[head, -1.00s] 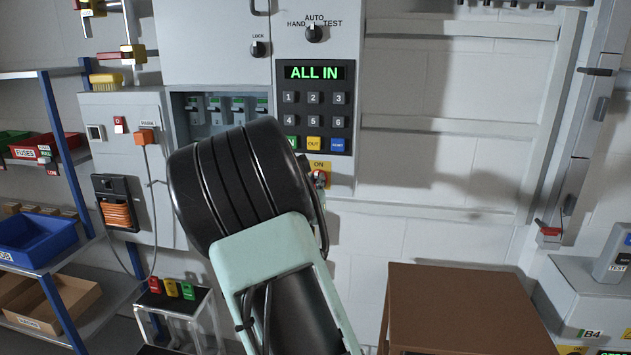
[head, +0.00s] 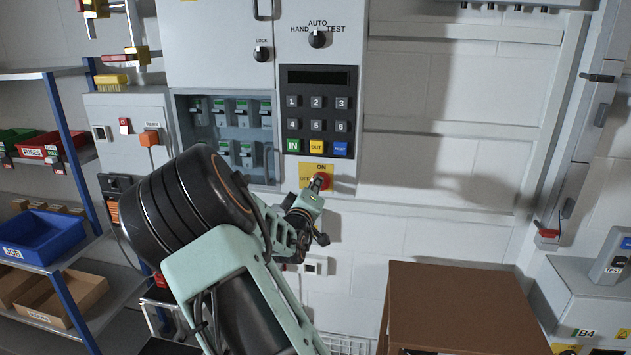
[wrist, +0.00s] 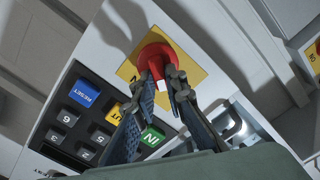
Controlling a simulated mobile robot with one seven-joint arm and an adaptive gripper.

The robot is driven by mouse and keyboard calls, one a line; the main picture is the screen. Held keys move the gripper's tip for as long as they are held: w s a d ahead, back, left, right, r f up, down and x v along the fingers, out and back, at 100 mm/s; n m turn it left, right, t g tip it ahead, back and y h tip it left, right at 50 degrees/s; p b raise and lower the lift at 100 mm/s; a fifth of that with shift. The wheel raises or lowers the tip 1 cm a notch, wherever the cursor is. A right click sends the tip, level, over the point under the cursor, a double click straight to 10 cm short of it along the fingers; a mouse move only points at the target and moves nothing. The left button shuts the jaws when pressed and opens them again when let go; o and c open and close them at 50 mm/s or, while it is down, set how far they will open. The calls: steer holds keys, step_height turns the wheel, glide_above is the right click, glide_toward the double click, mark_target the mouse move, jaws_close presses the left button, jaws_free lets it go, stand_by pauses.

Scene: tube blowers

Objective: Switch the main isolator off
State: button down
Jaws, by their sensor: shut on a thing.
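The main isolator is a red rotary handle (head: 324,182) on a yellow plate (head: 306,171), low on the grey panel under the keypad. ON is marked at the top of the plate and a partly hidden label is at its left. My gripper (head: 318,188) reaches it from below. In the wrist view, the fingertips of my gripper (wrist: 165,78) are closed on the red handle (wrist: 155,53), one finger on each side. The fingers cover part of the handle, so its exact pointing direction is hard to read. The keypad display (head: 317,77) is dark.
Breakers (head: 232,113) sit in an open recess left of the keypad (head: 317,115). Selector knobs (head: 317,39) are above it. A brown box (head: 460,295) stands at lower right, and a shelf with a blue bin (head: 42,237) is at left. The wall right of the panel is mostly clear.

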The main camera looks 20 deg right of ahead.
steer(key=shift+a+f+n+p, duration=0.1)
steer(key=shift+n+p, duration=0.2)
steer(key=shift+n, duration=0.75)
steer(key=shift+d+f+n+p, duration=0.1)
steer(key=shift+n+p, duration=0.15)
steer(key=shift+n, duration=0.85)
steer(key=shift+a+f+n+p, duration=0.1)
steer(key=shift+n+p, duration=0.2)
steer(key=shift+n, duration=0.75)
steer(key=c, duration=2)
jaws_free()
steer(key=shift+o, duration=0.2)
steer(key=v, duration=1.2)
